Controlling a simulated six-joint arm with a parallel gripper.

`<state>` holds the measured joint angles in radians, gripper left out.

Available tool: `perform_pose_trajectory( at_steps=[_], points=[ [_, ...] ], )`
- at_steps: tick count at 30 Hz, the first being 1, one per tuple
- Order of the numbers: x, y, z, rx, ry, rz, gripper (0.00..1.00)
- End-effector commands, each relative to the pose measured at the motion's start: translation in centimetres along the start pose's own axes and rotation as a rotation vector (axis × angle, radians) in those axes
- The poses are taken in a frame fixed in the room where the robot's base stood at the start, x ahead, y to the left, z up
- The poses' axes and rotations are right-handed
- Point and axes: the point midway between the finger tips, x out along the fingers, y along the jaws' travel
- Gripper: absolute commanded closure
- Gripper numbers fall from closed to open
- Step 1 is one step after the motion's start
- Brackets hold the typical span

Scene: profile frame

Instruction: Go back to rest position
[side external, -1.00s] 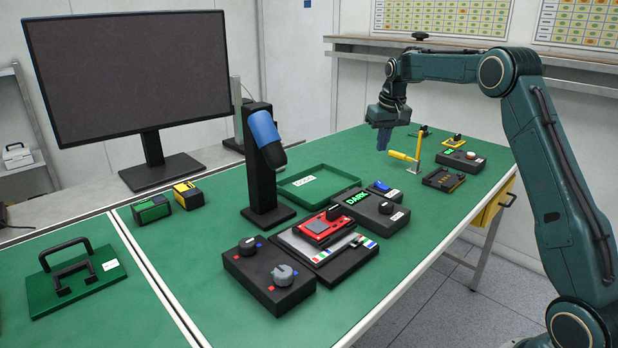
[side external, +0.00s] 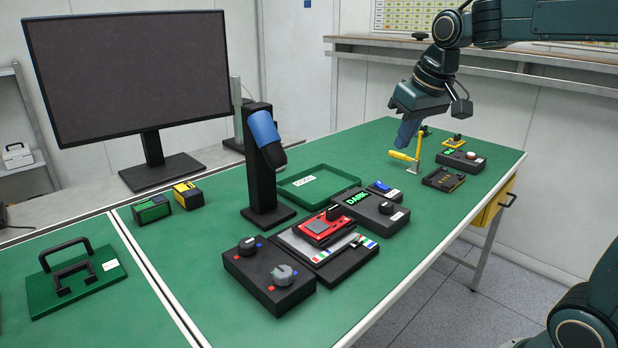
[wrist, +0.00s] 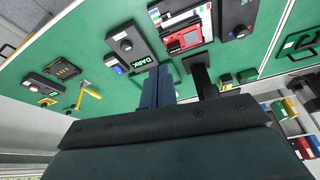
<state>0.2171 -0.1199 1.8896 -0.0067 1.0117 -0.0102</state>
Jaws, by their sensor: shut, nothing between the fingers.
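My gripper (side external: 408,132) hangs above the far part of the green table (side external: 225,220) in the side view, its blue fingers pointing down. The fingers are shut with nothing between them; they also show in the wrist view (wrist: 158,88). The fingers overlap the area behind the yellow-handled clamp (side external: 403,156) in the picture; I cannot tell the exact gap, but no contact is clear. The clamp also shows in the wrist view (wrist: 88,92).
A red device (side external: 325,227) sits on a black fixture. Near it are a dark box reading DARK (side external: 375,215), a two-knob box (side external: 268,275), a green tray (side external: 318,181) and a black stand with a blue top (side external: 262,180). A monitor (side external: 125,75) stands behind. The table's front right is clear.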

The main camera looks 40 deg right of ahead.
Motion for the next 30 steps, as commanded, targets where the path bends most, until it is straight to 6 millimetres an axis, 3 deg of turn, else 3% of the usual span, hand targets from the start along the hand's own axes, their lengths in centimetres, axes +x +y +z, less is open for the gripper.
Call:
perform_pose_trajectory(
  at_steps=[9, 21, 30],
  points=[
    [-2.1, -2.6, 7.8, -0.073, 0.054, -0.031, 1.00],
    [-1.8, -3.9, 17.3, -0.156, 0.113, -0.071, 1.00],
    [-1.0, -4.1, 20.2, -0.182, 0.131, -0.085, 1.00]
  ],
)
